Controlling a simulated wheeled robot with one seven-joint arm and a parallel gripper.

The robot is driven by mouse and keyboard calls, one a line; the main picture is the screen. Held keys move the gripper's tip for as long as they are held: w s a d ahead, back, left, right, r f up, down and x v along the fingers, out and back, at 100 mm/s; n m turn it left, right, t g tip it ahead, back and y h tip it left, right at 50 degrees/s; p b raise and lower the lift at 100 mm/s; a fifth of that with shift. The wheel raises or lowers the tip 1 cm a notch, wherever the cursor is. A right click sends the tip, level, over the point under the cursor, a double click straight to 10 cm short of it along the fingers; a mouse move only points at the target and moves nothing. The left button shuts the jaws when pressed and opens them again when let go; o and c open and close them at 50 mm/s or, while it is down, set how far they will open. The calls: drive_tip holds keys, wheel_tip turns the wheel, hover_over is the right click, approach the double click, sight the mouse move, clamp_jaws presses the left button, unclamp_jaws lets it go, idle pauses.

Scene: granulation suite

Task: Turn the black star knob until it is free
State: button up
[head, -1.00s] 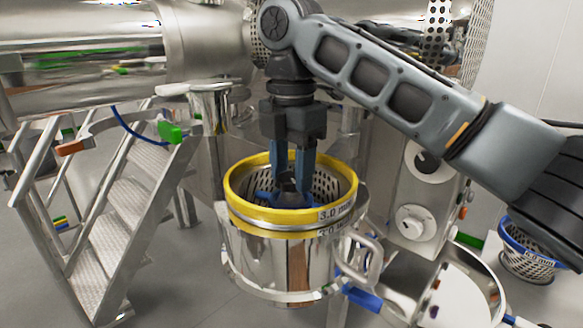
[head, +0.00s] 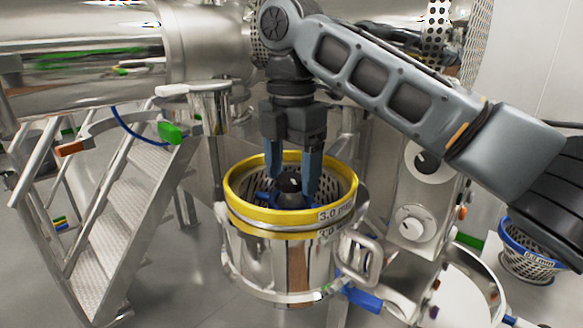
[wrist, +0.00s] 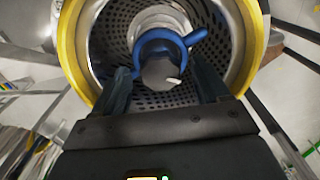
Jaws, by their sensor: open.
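The black star knob (head: 291,184) sits low in the middle of the perforated basket, on a blue hub (wrist: 168,42). In the wrist view the knob (wrist: 158,72) looks dark grey with a small white mark, between my fingers. My gripper (head: 291,192) points straight down into the basket with its blue fingers spread, one on each side of the knob. In the wrist view a gap shows between the knob and each finger. I cannot tell whether the knob is loose.
A yellow ring (head: 240,207) marked 3.0 rims the basket, and it surrounds my fingers closely. A steel housing with a side handle (head: 367,255) stands below it. Metal steps (head: 115,220) are at left. A blue-rimmed basket (head: 530,257) sits on the floor at right.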

sight(291, 178)
drive_tip(key=shift+r, duration=0.1)
wheel_tip(291, 178, up, 8)
drive_tip(key=shift+f, duration=0.2)
drive_tip(key=shift+s, duration=0.1)
idle(0.4)
